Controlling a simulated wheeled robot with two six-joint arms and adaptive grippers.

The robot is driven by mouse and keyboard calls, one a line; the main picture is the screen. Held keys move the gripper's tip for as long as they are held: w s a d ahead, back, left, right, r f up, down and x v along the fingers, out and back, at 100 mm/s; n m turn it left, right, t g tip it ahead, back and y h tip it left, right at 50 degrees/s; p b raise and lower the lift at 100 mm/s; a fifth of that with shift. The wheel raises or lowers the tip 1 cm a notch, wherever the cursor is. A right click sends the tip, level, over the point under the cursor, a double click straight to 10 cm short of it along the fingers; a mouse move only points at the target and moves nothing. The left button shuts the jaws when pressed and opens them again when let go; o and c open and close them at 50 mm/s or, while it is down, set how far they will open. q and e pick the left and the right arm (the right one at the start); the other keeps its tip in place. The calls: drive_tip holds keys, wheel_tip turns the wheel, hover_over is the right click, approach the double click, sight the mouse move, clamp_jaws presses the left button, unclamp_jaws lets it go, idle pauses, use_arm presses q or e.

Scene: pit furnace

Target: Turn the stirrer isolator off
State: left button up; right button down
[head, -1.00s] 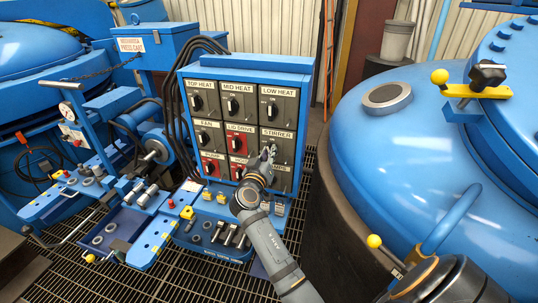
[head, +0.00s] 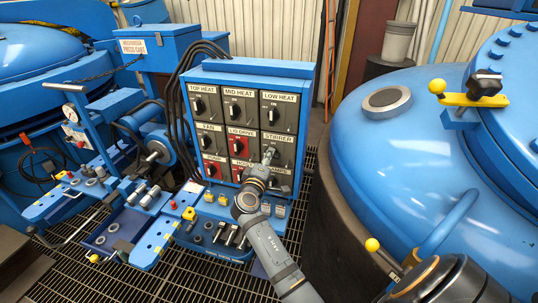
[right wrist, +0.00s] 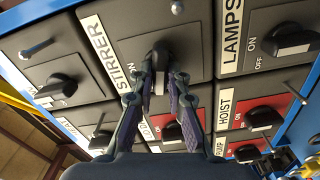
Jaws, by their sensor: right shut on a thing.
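The stirrer isolator is a dark panel (head: 284,147) labelled STIRRER, in the right column of the switch cabinet. In the right wrist view its black rotary knob (right wrist: 159,56) sits between the fingertips of my right gripper (right wrist: 160,78). The fingers are shut on the knob from both sides, and a pale strip shows on it. They hide part of the knob, so its exact setting is hard to read. In the head view my right gripper (head: 269,156) reaches the stirrer panel from below. My left gripper is not in view.
The lid drive switch (head: 238,145) is red, beside the stirrer panel; the low heat switch (head: 273,114) is above. The lamps knob (right wrist: 292,40) and red hoist knob (right wrist: 262,118) are close by. A large blue vessel (head: 400,150) stands right of my right arm.

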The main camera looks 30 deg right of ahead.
drive_tip(key=shift+n+p, duration=0.5)
drive_tip(key=shift+n, duration=1.1)
drive_tip(key=c, duration=1.3)
unclamp_jaws()
drive_tip(key=shift+f, duration=0.1)
